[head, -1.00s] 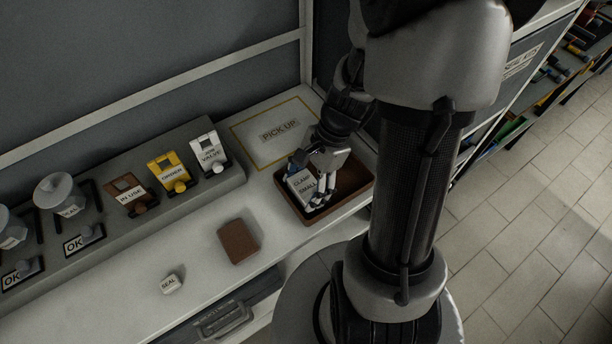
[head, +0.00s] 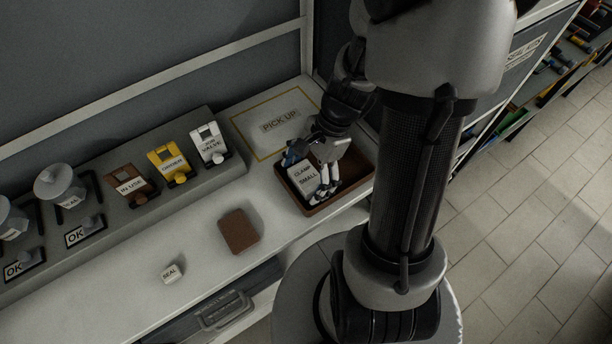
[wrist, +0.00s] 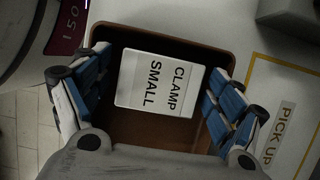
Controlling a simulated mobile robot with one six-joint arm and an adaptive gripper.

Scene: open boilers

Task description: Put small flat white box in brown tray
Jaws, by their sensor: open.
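The small flat white box (head: 305,178), labelled "CLAMP SMALL", lies inside the brown tray (head: 345,200) on the counter. In the wrist view the box (wrist: 158,83) lies on the floor of the tray (wrist: 165,36), towards its far wall. My gripper (head: 318,176) is over the tray with its fingers down at the box. In the wrist view the blue-padded fingers of my gripper (wrist: 160,95) stand wide on both sides of the box, with gaps showing between them and it.
A "PICK UP" area (head: 280,125) lies behind the tray. A brown flat block (head: 238,231) and a small white "SEAL" box (head: 172,273) lie on the counter to the left. A grey ledge with valve switches (head: 165,165) runs along the back.

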